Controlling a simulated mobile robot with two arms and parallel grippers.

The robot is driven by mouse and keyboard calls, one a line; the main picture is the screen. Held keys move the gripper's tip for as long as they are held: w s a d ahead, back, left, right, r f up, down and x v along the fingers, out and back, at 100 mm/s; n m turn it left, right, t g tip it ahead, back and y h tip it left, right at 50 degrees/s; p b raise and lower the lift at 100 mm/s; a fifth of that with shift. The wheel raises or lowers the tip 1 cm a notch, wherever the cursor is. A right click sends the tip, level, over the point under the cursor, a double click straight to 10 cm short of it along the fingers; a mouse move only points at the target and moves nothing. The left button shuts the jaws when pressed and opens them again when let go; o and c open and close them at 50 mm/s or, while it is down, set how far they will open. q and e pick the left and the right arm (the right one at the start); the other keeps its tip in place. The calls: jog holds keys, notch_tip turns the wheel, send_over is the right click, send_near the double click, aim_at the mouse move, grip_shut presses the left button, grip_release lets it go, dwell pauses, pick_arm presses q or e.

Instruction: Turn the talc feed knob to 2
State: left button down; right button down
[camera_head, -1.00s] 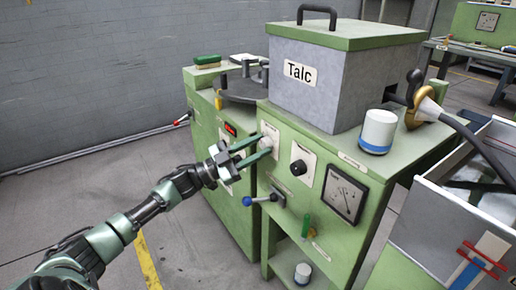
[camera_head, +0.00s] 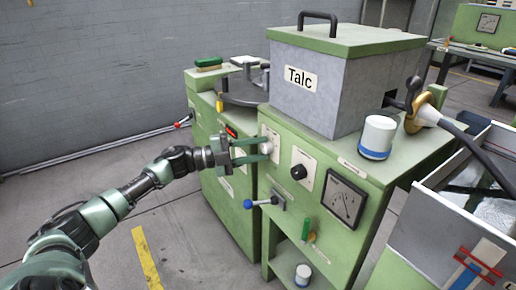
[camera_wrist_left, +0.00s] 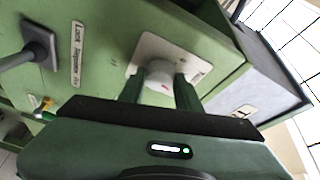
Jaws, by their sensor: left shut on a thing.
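The green machine carries a grey hopper (camera_head: 347,85) labelled "Talc". On its front is a white plate (camera_head: 273,130) with a pale knob, largely hidden by my fingers in the head view. My left gripper (camera_head: 268,147) reaches it from the left. In the left wrist view its two green fingers are closed on the sides of the pale knob (camera_wrist_left: 160,82), in front of the white plate (camera_wrist_left: 148,45). I cannot read the knob's setting. A black knob (camera_head: 299,172) sits on another white plate to the right. My right gripper is out of view.
A blue-tipped lever (camera_head: 248,203) sticks out below the gripper. A gauge (camera_head: 343,198) is at the front right. A white and blue can (camera_head: 377,137) stands on the machine top. Open floor lies at left, with a yellow stripe (camera_head: 146,258).

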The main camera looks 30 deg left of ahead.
pick_arm(q)
jog(key=shift+f+m, duration=0.1)
jog(key=shift+m, duration=0.2)
dwell(0.4)
jog(key=c, duration=1)
grip_release()
jog(key=v, duration=0.7)
jog(key=shift+s+a+p, duration=0.3)
jog(key=shift+s+p, duration=0.05)
